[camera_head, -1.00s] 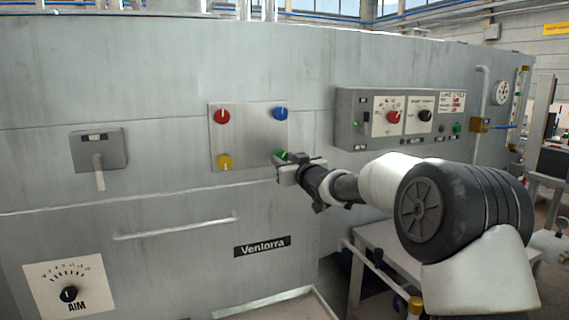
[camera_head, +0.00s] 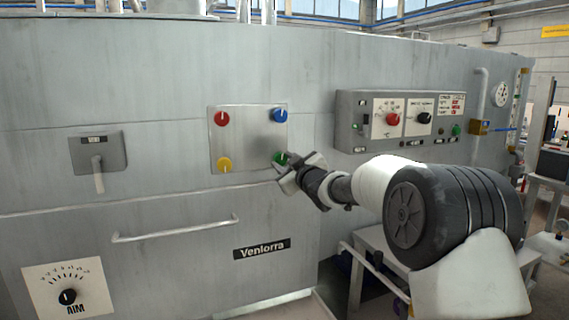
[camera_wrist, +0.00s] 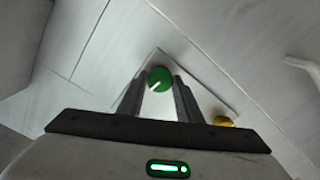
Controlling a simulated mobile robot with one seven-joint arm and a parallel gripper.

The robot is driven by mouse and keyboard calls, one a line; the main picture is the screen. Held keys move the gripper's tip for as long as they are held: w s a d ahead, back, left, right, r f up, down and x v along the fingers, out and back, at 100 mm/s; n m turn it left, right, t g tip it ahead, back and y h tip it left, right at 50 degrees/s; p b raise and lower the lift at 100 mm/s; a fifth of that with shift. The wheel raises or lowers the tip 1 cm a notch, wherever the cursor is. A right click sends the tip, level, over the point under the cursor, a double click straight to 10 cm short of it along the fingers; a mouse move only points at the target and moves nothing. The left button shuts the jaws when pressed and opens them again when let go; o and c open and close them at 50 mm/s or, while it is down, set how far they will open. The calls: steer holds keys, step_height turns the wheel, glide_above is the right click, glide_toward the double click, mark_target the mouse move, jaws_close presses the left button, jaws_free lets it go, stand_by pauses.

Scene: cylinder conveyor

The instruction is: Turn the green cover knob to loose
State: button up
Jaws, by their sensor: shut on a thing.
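The green knob (camera_head: 280,158) sits at the lower right corner of a square metal cover plate (camera_head: 248,140). In the wrist view the round green knob (camera_wrist: 160,79) shows a white pointer line, slanted in the picture. My gripper (camera_head: 286,164) reaches the knob from the right and is shut on it. In the wrist view one finger of my gripper (camera_wrist: 159,90) lies on each side of the knob. In the head view my gripper hides part of the knob.
The same plate carries a red knob (camera_head: 221,118), a blue knob (camera_head: 280,115) and a yellow knob (camera_head: 224,164). A control box (camera_head: 400,120) juts from the wall to the right. A lever (camera_head: 98,165) and a long handle (camera_head: 175,229) lie left and below.

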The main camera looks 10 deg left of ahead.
steer(key=o, duration=1)
steer(key=shift+o, duration=0.2)
steer(key=p+v, duration=0.1)
steer(key=v, duration=1.6)
steer(key=shift+s+d+p, duration=0.15)
steer(key=shift+d+p, duration=0.1)
steer(key=shift+p, duration=0.05)
